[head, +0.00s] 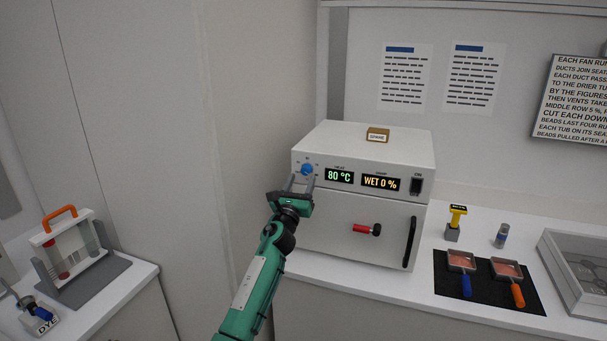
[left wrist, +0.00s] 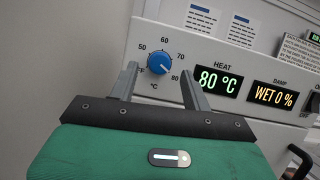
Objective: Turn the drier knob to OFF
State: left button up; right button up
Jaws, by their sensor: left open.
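The drier (head: 350,225) is a white box on the counter. Its blue heat knob (head: 307,169) is at the upper left of the front panel and shows large in the left wrist view (left wrist: 159,63). The knob's pale mark points to the lower right, towards 80. Marks 50, 60, 70 and 80 surround it; a label at its lower left is partly hidden by a finger. The heat display (left wrist: 218,81) reads 80 °C. My left gripper (head: 301,184) is open in front of the knob, fingers on either side of it in view; contact cannot be told. My right gripper is out of view.
The damp display (head: 381,182) reads WET 0 %. A black switch (head: 416,186), a red-handled latch (head: 367,229) and a black door handle (head: 410,242) are on the drier's front. Two scoops lie on a black mat (head: 483,292) at right. A rack (head: 75,250) stands at left.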

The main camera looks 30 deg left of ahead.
aim_at(306, 170)
pick_arm(q)
jog(key=shift+x, duration=1.5)
jog(key=c, duration=1)
jog(key=shift+f, duration=0.1)
